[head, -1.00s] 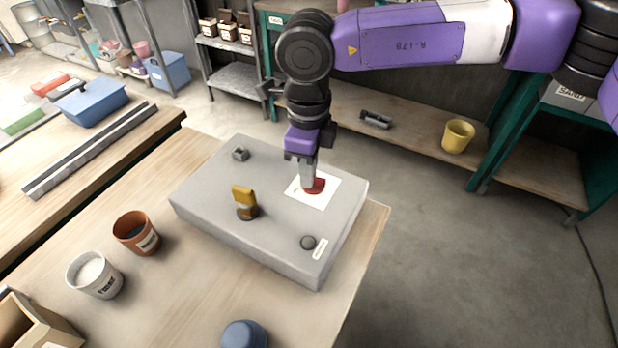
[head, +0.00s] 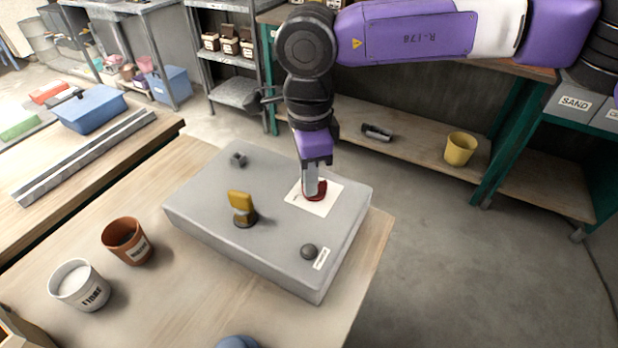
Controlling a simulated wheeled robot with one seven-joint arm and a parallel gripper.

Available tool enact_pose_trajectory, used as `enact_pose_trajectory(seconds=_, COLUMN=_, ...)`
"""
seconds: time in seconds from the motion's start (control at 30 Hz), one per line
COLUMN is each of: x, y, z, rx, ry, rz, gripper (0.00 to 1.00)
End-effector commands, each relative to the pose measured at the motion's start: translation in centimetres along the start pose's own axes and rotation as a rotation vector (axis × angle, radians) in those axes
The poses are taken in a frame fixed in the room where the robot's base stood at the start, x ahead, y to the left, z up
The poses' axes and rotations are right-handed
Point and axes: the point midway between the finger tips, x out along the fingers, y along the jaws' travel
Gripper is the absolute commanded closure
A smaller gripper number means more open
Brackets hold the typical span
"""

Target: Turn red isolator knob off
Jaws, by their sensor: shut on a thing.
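The red isolator knob (head: 320,191) sits on a white label plate (head: 327,206) on top of a grey box (head: 268,258). My gripper (head: 313,190) points down from above and is shut on the red knob. Its fingers hide part of the knob, so its exact angle is hard to read. A yellow lever (head: 241,202) on a dark round base stands on the box to the left of the knob, apart from my gripper.
A dark round button (head: 309,251) and a small grey block (head: 238,159) are also on the box. A brown pot (head: 128,242) and a white pot (head: 79,286) stand on the table to the left. A blue round thing (head: 238,342) is at the front edge.

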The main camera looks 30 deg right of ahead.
Motion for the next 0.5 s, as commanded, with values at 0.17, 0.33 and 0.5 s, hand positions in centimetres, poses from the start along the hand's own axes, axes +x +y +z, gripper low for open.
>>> enact_pose_trajectory(seconds=0.17, x=-0.13, y=-0.03, z=0.02, rx=-0.004, ry=-0.001, rz=-0.002, gripper=1.0)
enact_pose_trajectory(seconds=0.33, x=-0.13, y=-0.03, z=0.03, rx=-0.003, ry=-0.001, rz=-0.002, gripper=0.85)
enact_pose_trajectory(seconds=0.5, x=-0.09, y=-0.02, z=0.02, rx=-0.002, ry=0.0, rz=-0.001, gripper=0.67)
